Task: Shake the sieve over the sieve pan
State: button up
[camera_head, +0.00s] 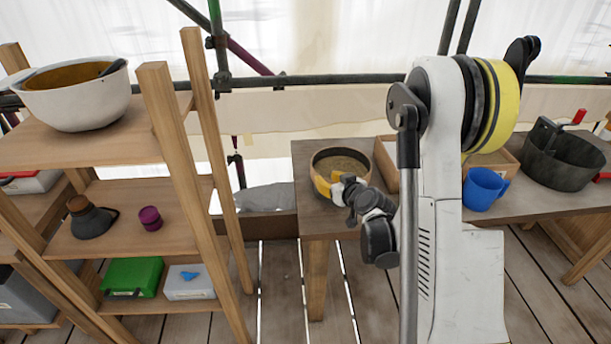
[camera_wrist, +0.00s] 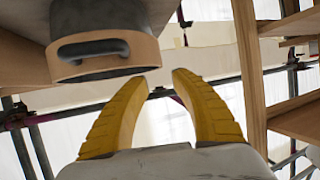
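A round vessel with a wooden rim and a tan surface inside, which looks like the sieve (camera_head: 345,161), sits on the left end of the wooden table. In the wrist view a tan curved band with a dark slotted handle (camera_wrist: 105,62), likely part of it, shows at upper left. My gripper (camera_head: 324,184) is at its front left side; in the wrist view its yellow fingers (camera_wrist: 160,78) are apart with nothing between them. A wide dark tub (camera_head: 565,158) stands at the table's right; I cannot tell whether it is the sieve pan. My arm hides the table's middle.
A blue mug (camera_head: 484,188) and wooden boxes (camera_head: 492,160) stand on the table. A wooden shelf (camera_head: 130,205) on the left holds a white bowl (camera_head: 78,103), a purple cup (camera_head: 150,218) and a green case (camera_head: 132,277). Plank floor lies open between shelf and table.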

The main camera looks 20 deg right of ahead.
aim_at(315, 171)
jog(key=b+x, duration=0.2)
jog(key=x, duration=0.7)
jog(key=shift+d+f, duration=0.15)
jog(key=shift+w+f+b, duration=0.15)
jog(key=shift+w+b, duration=0.2)
jog(key=shift+w, duration=0.35)
grip_shut()
